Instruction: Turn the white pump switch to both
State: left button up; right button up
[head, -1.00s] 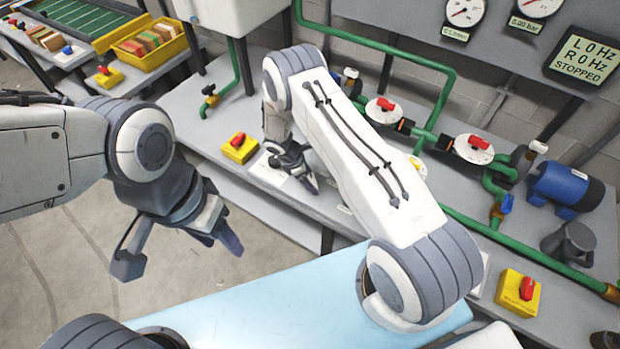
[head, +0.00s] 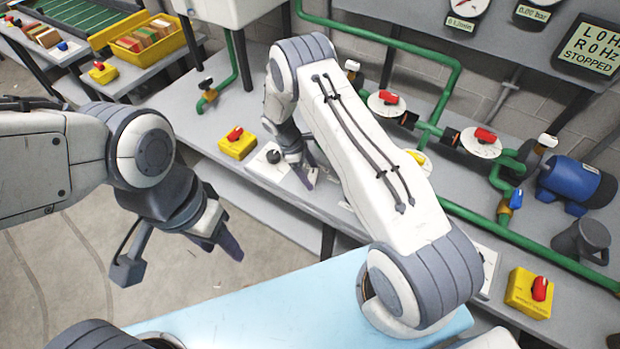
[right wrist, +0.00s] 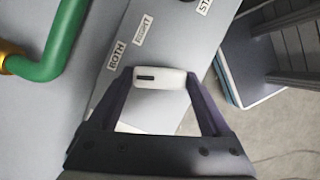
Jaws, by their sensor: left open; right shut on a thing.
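My right gripper (right wrist: 165,95) is shut on the white pump switch (right wrist: 168,79), with one finger at each end of its pale bar. A short dark mark is on the bar's left end. In the head view my right gripper (head: 303,172) is at the bench's front edge, and I cannot make out the switch there. My left gripper (head: 180,258) is open and empty over the floor.
A black knob on a pale plate (head: 263,169) is just left of my right gripper. Yellow boxes with red switches (head: 238,146) (head: 528,293) stand on the bench. Green pipes (head: 450,95) and a blue motor (head: 577,183) are behind. The display (head: 590,50) reads L 0 Hz, R 0 Hz, STOPPED.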

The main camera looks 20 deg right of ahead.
jog(key=shift+w+m+g+y+b, duration=0.15)
jog(key=shift+m+g+y+b, duration=0.4)
jog(key=shift+m+b, duration=1.1)
jog(key=shift+m, duration=0.45)
jog(key=shift+p, duration=0.3)
jog(key=o, duration=1.2)
jog(key=shift+c, duration=0.2)
jog(key=b+v, duration=0.2)
jog(key=v, duration=0.8)
jog(key=shift+r, duration=0.3)
